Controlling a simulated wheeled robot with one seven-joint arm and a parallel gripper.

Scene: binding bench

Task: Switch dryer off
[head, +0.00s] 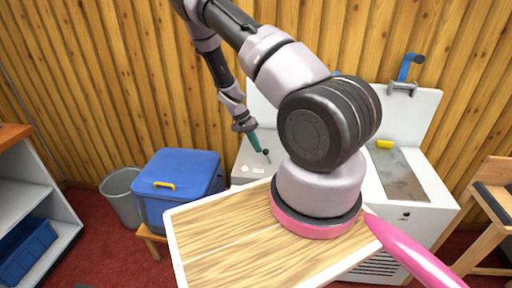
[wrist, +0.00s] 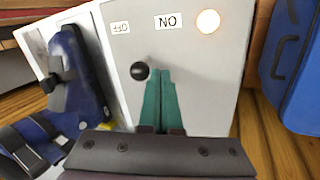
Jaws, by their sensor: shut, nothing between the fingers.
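The dryer's control panel (wrist: 190,105) is a pale surface in the wrist view, with an "OFF" label (wrist: 120,27), an "ON" label (wrist: 168,21) and a glowing orange-white lamp (wrist: 208,22). A black round switch knob (wrist: 140,71) stands out near the labels. It also shows in the head view (head: 266,151) above the white top. My gripper (wrist: 165,72) has its teal fingers shut and empty, right beside the knob, on the lamp's side. In the head view my gripper (head: 257,151) points down by the knob. Whether fingers and knob touch, I cannot tell.
A blue box (head: 180,178) on a stool and a grey bin (head: 121,195) stand left. A wooden board (head: 225,245) fills the foreground. A wooden chair (head: 495,200) is far right.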

